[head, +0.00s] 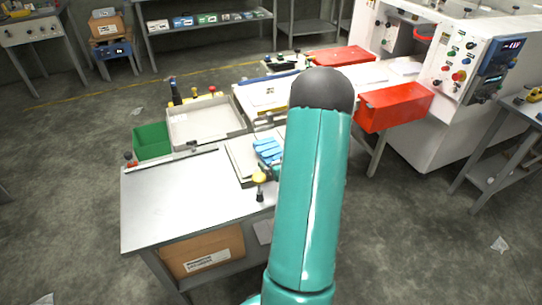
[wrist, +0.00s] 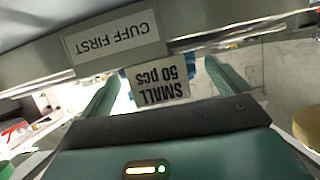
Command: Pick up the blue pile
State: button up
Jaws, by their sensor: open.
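The blue pile (head: 267,150) is a small stack of blue pieces in a shallow light tray (head: 238,158) at the right end of the metal table. My arm partly covers the right side of that area in the head view. My gripper (wrist: 162,72) shows only in the wrist view, with its two green fingers spread wide apart and nothing visibly held between them.
A "CUFF FIRST" label (wrist: 115,37) is on a grey edge close to the fingers. A yellow-topped knob (head: 259,179) stands in front of the pile. A green bin (head: 152,141) and a larger tray (head: 205,121) lie behind. The metal tabletop (head: 180,200) is clear at left.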

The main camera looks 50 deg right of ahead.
jog(key=shift+w+f, duration=0.1)
jog(key=shift+w, duration=0.1)
jog(key=c, duration=1.1)
jog(key=shift+c, duration=0.2)
